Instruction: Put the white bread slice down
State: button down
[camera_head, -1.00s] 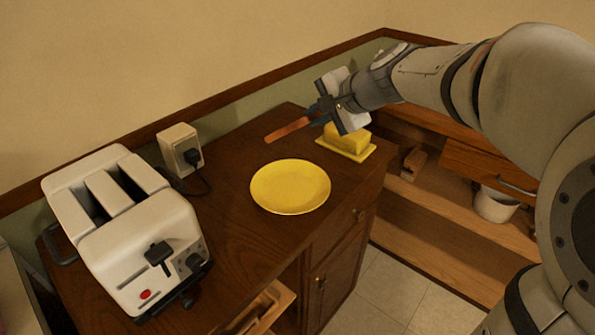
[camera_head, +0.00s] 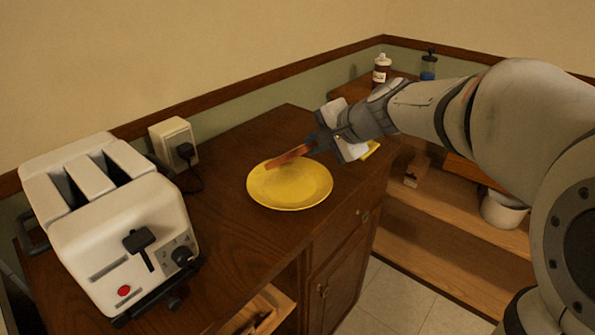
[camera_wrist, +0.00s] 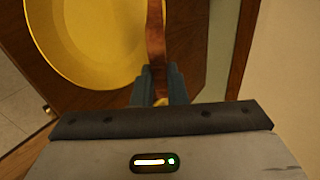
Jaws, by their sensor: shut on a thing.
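The bread slice (camera_head: 289,156) is a thin brown strip seen nearly edge-on, so its faces hardly show. My gripper (camera_head: 318,143) is shut on its right end. The slice reaches left over the back rim of the yellow plate (camera_head: 290,190); I cannot tell whether it touches. In the wrist view the slice (camera_wrist: 155,38) runs up from between the fingers of my gripper (camera_wrist: 160,88). The plate (camera_wrist: 75,68) lies on the left there and looks empty.
A white toaster (camera_head: 120,230) stands on the left of the wooden counter (camera_head: 225,235), with a socket and plug (camera_head: 178,145) behind it. A yellow butter dish (camera_head: 371,150) is mostly hidden behind my gripper. Bottles (camera_head: 382,70) stand at the back right.

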jog(key=c, duration=1.6)
grip_release()
jog(key=p+v, duration=0.2)
jog(key=v, duration=0.6)
notch_tip(320, 180, up, 8)
jog(key=s+d+p, duration=0.2)
jog(key=p, duration=0.4)
jog(key=s+d+f+n+g+h+p, duration=0.2)
jog(key=s+d+f+n+h, duration=0.1)
jog(key=s, duration=0.5)
jog(key=s+d+f+n+g+h+p, duration=0.2)
jog(key=s+d+f+n+h+p, duration=0.1)
jog(key=s+f, duration=0.5)
jog(key=n+h, duration=0.1)
jog(key=n, duration=0.1)
jog(key=shift+s+d+f+n+p, duration=0.2)
jog(key=shift+s+d+n+p, duration=0.1)
jog(key=shift+s+d+n, duration=0.1)
